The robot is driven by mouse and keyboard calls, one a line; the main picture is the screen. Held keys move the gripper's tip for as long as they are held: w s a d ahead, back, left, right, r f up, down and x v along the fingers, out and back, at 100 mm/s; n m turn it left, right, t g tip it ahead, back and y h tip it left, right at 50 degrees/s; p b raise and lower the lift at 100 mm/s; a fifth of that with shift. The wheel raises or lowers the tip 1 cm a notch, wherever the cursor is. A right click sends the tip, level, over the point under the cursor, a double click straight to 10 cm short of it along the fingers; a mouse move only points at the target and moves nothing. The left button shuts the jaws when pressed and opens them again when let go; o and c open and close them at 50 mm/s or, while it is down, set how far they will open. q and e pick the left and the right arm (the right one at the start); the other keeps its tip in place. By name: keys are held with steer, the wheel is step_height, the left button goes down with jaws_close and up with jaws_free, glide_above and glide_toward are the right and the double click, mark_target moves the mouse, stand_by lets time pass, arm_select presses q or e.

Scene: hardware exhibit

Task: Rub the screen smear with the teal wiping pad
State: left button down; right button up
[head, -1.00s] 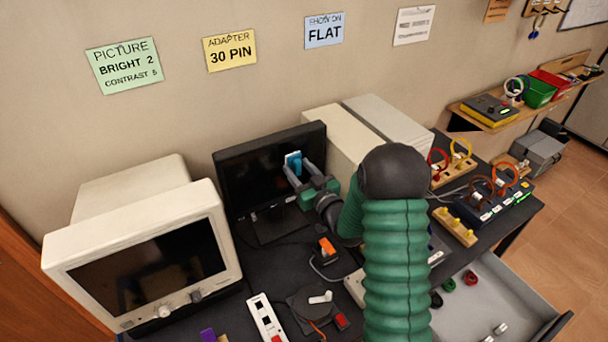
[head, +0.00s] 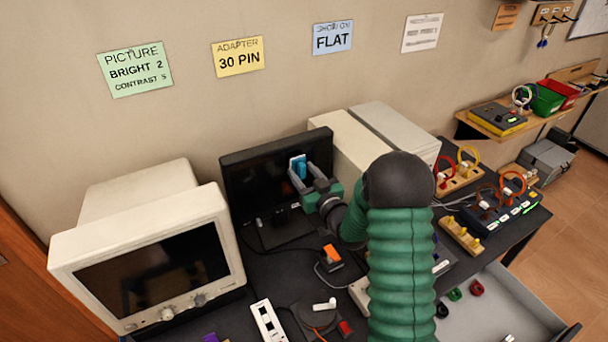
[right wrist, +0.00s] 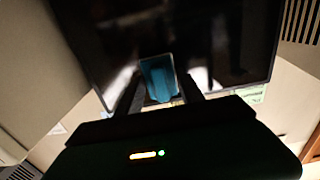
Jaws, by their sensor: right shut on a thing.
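The teal wiping pad (head: 299,166) is held between the fingers of my right gripper (head: 306,180), which is shut on it. The pad is in front of the black flat screen (head: 262,176), near its right half. In the right wrist view the pad (right wrist: 158,79) sits between the two dark fingers against the dark screen (right wrist: 200,30). Pale whitish streaks (right wrist: 205,78) show on the screen beside the pad; I cannot tell whether they are smear or reflection. I cannot tell whether the pad touches the glass. My left gripper is not in view.
A beige CRT monitor (head: 150,262) stands to the left and a beige box (head: 350,145) to the right of the flat screen. An orange switch (head: 332,253), a white power strip (head: 268,320) and a dark round base (head: 315,314) lie in front. An open drawer (head: 500,308) is at lower right.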

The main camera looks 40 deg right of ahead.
steer(key=shift+w+d, duration=0.15)
steer(key=shift+w, duration=0.5)
steer(key=shift+r+b, duration=0.1)
steer(key=shift+b, duration=0.95)
stand_by(0.3)
steer(key=shift+b+v, duration=0.35)
steer(key=shift+v, duration=2.55)
steer(key=shift+w, duration=0.1)
